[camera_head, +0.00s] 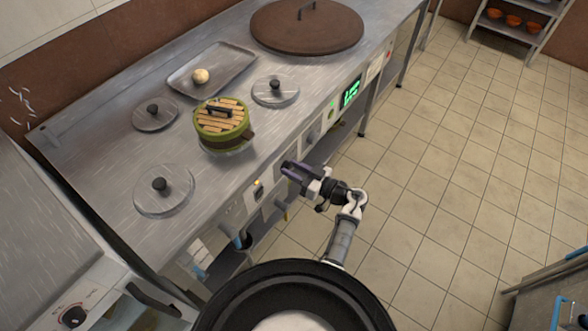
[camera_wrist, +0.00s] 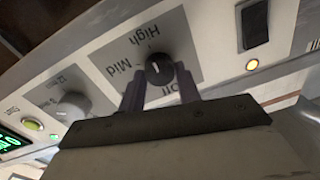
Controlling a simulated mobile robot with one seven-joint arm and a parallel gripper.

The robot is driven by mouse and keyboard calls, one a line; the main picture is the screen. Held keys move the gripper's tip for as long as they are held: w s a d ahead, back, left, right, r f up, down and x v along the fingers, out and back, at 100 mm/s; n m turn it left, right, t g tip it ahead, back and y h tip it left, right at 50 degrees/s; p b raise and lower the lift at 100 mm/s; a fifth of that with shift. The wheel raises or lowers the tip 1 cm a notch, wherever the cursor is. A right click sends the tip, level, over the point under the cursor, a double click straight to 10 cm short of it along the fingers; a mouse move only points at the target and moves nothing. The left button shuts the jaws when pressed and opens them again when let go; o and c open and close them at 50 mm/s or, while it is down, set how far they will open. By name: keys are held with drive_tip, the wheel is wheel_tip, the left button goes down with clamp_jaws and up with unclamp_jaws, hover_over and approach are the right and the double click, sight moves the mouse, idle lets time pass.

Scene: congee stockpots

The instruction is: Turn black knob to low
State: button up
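The black knob (camera_wrist: 159,68) sits on a grey dial plate on the steel front panel in the wrist view. My gripper (camera_wrist: 160,92) is open, with one dark finger on each side of the knob's lower part; contact cannot be told. In the head view my gripper (camera_head: 288,168) is at the counter's front panel and hides this knob.
A grey knob (camera_wrist: 73,105) and a green button (camera_wrist: 32,124) are left of it; a black switch (camera_wrist: 254,24) and lit orange lamp (camera_wrist: 252,64) are right. The steel counter holds a green pot (camera_head: 222,138) and lids. Another black knob (camera_head: 74,317) is lower left.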

drive_tip(key=shift+c, duration=1.1)
drive_tip(key=shift+n, duration=0.3)
drive_tip(key=n, duration=0.4)
drive_tip(key=shift+p, duration=0.3)
drive_tip(key=n, duration=0.3)
drive_tip(key=n+b, duration=0.1)
drive_tip(key=n, duration=0.2)
drive_tip(key=shift+s+a+f+n+h, duration=0.1)
drive_tip(key=shift+s+n+h, duration=0.05)
drive_tip(key=shift+n+h, duration=0.15)
drive_tip(key=shift+s+f+n+t+h+b, duration=0.15)
drive_tip(key=shift+n+t+b, duration=0.1)
drive_tip(key=shift+n+b, duration=2.1)
drive_tip(key=shift+w+r+n+t+h+b, duration=0.2)
drive_tip(key=shift+n+b, duration=0.9)
drive_tip(key=shift+n, duration=2.35)
